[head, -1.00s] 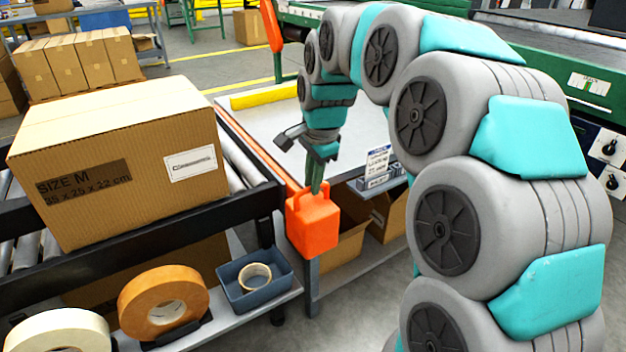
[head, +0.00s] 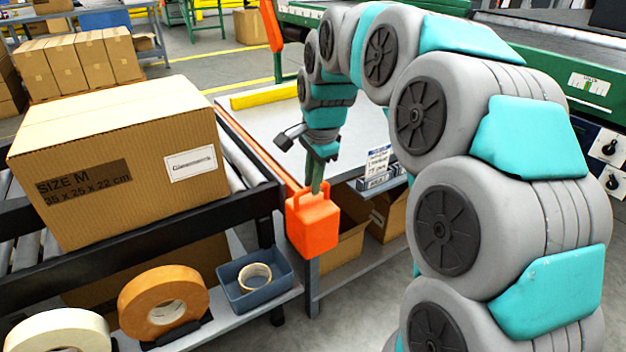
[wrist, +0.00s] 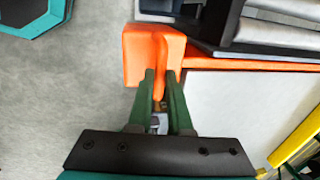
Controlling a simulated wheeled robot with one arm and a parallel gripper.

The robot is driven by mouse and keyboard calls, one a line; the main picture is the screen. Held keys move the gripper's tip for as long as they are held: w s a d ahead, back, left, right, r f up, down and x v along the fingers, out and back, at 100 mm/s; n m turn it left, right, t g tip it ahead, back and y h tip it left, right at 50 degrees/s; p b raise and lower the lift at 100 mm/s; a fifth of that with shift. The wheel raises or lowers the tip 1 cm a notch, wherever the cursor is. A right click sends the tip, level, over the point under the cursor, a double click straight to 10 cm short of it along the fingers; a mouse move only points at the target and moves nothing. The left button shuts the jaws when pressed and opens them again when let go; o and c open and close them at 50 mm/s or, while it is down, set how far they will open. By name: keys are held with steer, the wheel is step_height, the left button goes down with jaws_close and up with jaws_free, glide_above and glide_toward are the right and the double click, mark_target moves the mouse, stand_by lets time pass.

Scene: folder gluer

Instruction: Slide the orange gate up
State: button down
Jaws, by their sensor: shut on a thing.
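The orange gate shows as an orange block with a loop handle (head: 313,228) at the end of the roller conveyor, beside the white table. An orange bar runs back from it along the conveyor's edge. In the wrist view the block (wrist: 140,56) is at the top centre, with the handle ridge between my fingers. My gripper (head: 316,187) points down from above and is shut on the handle. Its green fingers (wrist: 161,80) lie on both sides of the handle. The fingertips are partly hidden behind the handle in the head view.
A large cardboard box (head: 120,160) stands on the roller conveyor (head: 240,165) to the left. Tape rolls (head: 163,302) and a blue-grey bin (head: 255,284) sit on the shelf below. The white table (head: 270,120) is mostly bare, with a yellow bar (head: 264,95) at its back.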

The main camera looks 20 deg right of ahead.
steer(key=shift+r, duration=0.15)
step_height(320, 180, up, 5)
steer(key=shift+w+r+p, duration=0.1)
steer(key=shift+r+p, duration=0.1)
steer(key=shift+p, duration=0.5)
steer(key=c, duration=0.8)
jaws_free()
steer(key=shift+c, duration=0.2)
steer(key=shift+f, duration=0.1)
step_height(320, 180, up, 8)
steer(key=s, duration=0.1)
steer(key=shift+s+d+f, duration=0.15)
steer(key=shift+s+d, duration=0.1)
steer(key=shift+s, duration=0.05)
